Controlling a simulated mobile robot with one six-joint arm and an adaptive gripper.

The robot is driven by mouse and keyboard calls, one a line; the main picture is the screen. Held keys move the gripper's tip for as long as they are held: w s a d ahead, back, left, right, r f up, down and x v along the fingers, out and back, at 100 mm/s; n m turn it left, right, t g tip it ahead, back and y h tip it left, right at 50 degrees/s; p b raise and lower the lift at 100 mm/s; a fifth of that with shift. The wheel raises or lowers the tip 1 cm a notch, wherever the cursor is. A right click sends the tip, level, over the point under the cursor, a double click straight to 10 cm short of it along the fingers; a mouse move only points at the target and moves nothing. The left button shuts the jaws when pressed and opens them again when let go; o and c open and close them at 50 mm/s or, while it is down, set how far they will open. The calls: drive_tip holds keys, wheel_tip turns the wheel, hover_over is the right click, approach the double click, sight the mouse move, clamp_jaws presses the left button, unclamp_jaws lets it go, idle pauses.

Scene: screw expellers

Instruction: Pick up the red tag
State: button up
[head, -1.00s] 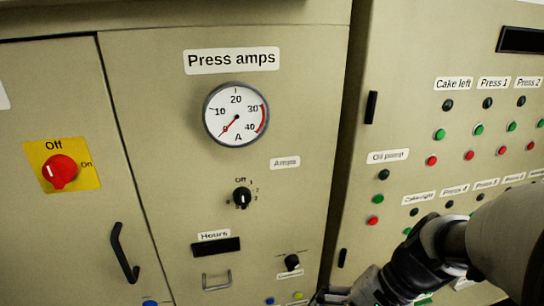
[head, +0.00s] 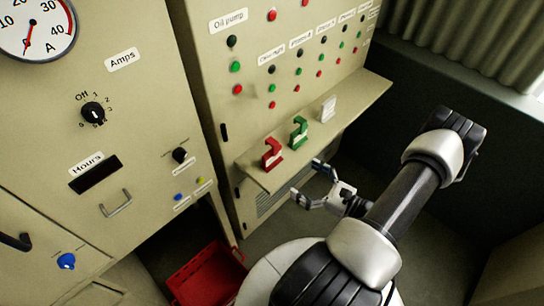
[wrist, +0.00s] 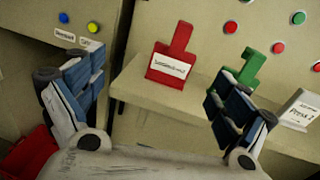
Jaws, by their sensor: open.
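The red tag (head: 272,154) stands upright at the left end of a narrow ledge (head: 343,116) on the control panel. In the wrist view the red tag (wrist: 172,57) has a white label on its front and shows between my two fingers, farther off. My gripper (head: 307,180) is open and empty, apart from the tag, in front of and to the right of it in the head view. In the wrist view my gripper (wrist: 150,100) has its fingers spread wide at left and right.
A green tag (head: 299,132) and a white tag (head: 328,108) stand to the right on the same ledge; my right finger partly covers the green one in the wrist view. A red crate (head: 208,272) sits on the floor below. Buttons line the panel above the ledge.

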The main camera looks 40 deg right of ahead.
wheel_tip(320, 180, down, 2)
drive_tip(key=s+d+m+h, duration=0.1)
drive_tip(key=s+m+h, duration=0.1)
drive_tip(key=b, duration=0.1)
approach(272, 155)
drive_tip(key=shift+t, duration=0.3)
drive_tip(key=w, duration=0.2)
drive_tip(key=w+f, duration=0.1)
drive_tip(key=w, duration=0.1)
drive_tip(key=w+f, duration=0.1)
drive_tip(key=w, duration=0.1)
drive_tip(key=shift+d+f, duration=0.25)
drive_tip(key=shift+d, duration=0.15)
drive_tip(key=shift+m+h, duration=0.3)
drive_tip(key=shift+h, duration=0.1)
drive_tip(key=shift+w+a+f+b, duration=0.15)
drive_tip(key=shift+w+b, duration=0.1)
drive_tip(key=shift+w, duration=1.1)
drive_tip(key=shift+w+a+f+b, duration=0.1)
drive_tip(key=shift+w+a+b, duration=0.1)
drive_tip(key=shift+w, duration=1.1)
drive_tip(key=shift+c, duration=0.2)
drive_tip(key=c, duration=1.1)
drive_tip(key=shift+r, duration=0.1)
drive_tip(key=shift+c, duration=0.2)
